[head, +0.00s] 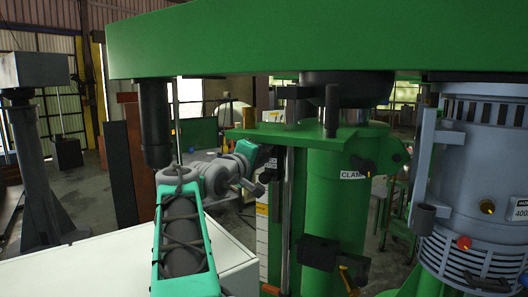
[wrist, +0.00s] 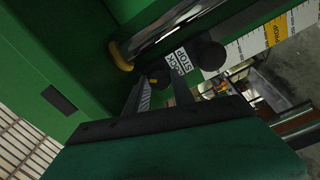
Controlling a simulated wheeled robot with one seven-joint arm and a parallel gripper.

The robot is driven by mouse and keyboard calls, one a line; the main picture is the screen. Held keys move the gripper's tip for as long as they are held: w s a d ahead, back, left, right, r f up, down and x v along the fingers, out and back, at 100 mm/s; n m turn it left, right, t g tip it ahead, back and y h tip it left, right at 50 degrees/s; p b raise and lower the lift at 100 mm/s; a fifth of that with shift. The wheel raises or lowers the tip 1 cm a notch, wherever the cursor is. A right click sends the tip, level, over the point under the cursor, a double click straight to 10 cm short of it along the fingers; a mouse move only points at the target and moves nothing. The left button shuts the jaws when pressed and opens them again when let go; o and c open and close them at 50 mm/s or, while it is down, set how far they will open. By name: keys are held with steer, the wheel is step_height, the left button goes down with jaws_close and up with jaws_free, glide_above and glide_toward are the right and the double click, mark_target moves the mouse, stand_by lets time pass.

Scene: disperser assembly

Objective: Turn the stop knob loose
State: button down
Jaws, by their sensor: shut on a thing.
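The stop knob (wrist: 157,77) is a dark knob with a small yellow mark, beside a white label reading "LOCK STOP" (wrist: 180,62) in the wrist view. My gripper (wrist: 160,86) is shut on this knob, one finger on each side of it. The fingers hide part of the knob. In the head view my gripper (head: 262,184) reaches the column's left side, by the vertical rod; the knob itself cannot be made out there.
A black rounded part (wrist: 207,55) sits just right of the label. A shiny rod (wrist: 165,35) runs past it. A green beam (head: 320,40) hangs overhead; a grey motor (head: 485,170) stands right.

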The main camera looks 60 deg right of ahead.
steer(key=shift+r, duration=0.25)
steer(key=c, duration=1.1)
jaws_free()
steer(key=shift+w+a+f, duration=0.1)
